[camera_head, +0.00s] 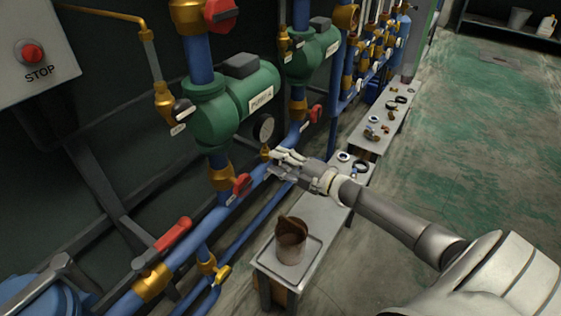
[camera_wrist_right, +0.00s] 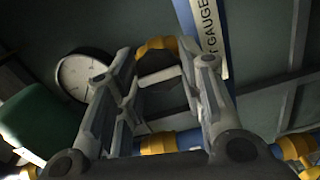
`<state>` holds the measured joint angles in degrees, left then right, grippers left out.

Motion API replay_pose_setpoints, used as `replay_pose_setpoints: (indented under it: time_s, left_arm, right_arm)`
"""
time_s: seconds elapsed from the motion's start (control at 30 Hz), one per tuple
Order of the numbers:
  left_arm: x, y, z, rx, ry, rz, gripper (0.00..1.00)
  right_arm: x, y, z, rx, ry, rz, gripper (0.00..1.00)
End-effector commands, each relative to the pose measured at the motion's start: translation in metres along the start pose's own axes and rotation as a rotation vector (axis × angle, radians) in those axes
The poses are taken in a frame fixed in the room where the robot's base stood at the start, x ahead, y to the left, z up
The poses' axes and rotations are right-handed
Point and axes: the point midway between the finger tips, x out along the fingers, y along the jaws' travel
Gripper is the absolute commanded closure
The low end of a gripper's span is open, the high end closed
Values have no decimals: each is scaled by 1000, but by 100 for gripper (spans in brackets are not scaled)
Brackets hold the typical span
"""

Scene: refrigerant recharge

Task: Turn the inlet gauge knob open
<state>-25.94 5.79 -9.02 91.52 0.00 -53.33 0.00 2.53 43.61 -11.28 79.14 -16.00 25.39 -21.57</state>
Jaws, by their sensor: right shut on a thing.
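My right gripper (camera_head: 272,164) is at the small brass gauge fitting (camera_head: 265,152) below the round gauge (camera_head: 264,129), beside the blue pipe. In the right wrist view, the fingers of my right gripper (camera_wrist_right: 165,62) are around the knob area and shut on it. The knob itself is mostly hidden by the fingers, so its turn cannot be read. A yellow brass part (camera_wrist_right: 157,46) shows just beyond the fingertips. The white-faced gauge (camera_wrist_right: 84,76) is left of the fingers. A white label (camera_wrist_right: 211,38) reading "GAUGE", partly cut off, is on the right. My left gripper is not in view.
A green pump (camera_head: 232,103) hangs above the fitting. Red-handled valves (camera_head: 240,186) sit along the blue pipes. Open green floor (camera_head: 480,140) lies to the right.

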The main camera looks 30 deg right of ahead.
Motion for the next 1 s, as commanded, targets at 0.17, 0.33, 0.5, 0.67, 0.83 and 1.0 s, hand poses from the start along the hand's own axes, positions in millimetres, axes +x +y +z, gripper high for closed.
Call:
replay_pose_setpoints:
  time_s: [0.17, 0.33, 0.5, 0.67, 0.83, 1.0]
  left_arm:
    - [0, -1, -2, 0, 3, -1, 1]
    - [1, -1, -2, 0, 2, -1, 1]
    - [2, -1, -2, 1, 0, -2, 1]
    - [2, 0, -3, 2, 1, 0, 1]
    - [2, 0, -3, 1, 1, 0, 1]
    - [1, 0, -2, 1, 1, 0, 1]
  right_arm:
    - [0, -2, -1, -1, 2, -2, 58]
    - [0, -1, -1, 0, 1, -2, 43]
    - [0, -1, 0, 1, 1, -1, 43]
    - [-3, -1, 0, 1, 0, -1, 43]
    - [-20, -2, 0, 2, -1, -4, 43]
    - [-48, -3, 0, 2, 0, -5, 43]
